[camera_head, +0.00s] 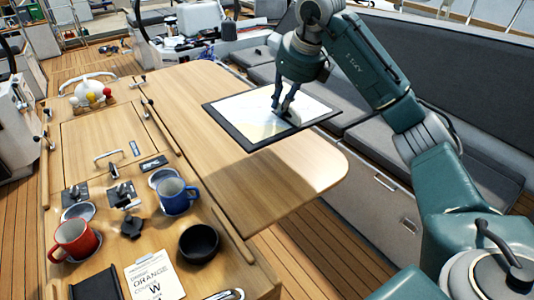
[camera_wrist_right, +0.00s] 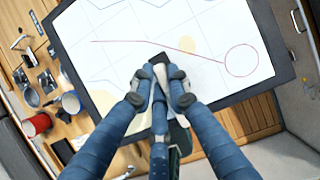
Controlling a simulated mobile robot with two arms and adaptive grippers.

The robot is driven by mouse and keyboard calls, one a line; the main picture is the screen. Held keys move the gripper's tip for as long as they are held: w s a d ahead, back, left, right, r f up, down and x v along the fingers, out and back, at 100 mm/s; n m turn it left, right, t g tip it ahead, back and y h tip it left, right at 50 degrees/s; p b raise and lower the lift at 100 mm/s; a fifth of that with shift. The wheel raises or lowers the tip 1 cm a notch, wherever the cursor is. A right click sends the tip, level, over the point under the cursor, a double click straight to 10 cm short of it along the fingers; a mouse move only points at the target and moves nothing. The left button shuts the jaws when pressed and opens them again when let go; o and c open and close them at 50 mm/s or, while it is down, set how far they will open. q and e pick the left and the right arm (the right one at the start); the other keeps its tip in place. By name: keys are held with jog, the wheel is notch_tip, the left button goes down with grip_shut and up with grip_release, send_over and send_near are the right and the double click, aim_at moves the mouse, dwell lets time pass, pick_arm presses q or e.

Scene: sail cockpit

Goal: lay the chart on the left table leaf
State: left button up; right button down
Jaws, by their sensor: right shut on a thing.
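The chart (camera_head: 245,115) is a flat sheet with a dark border, pale with yellow patches; the right wrist view shows a red line and circle on it (camera_wrist_right: 215,35). My left gripper is not in view.
A cushioned bench (camera_head: 440,155) runs along the right. The leaf's visible top is clear.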

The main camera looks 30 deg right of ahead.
jog(key=f+p, duration=0.1)
jog(key=f, duration=0.7)
jog(key=f+p, duration=0.1)
jog(key=f, duration=0.4)
jog(key=shift+s+d+f+p, duration=0.1)
jog(key=shift+s+d+p, duration=0.05)
jog(key=shift+d+p, duration=0.2)
notch_tip(320, 180, down, 3)
jog(key=shift+a+f+p, duration=0.1)
jog(key=shift+p, duration=0.4)
jog(key=shift+f, duration=0.25)
jog(key=shift+f+b, duration=0.35)
jog(key=shift+b, duration=0.05)
jog(key=c, duration=1.7)
grip_release()
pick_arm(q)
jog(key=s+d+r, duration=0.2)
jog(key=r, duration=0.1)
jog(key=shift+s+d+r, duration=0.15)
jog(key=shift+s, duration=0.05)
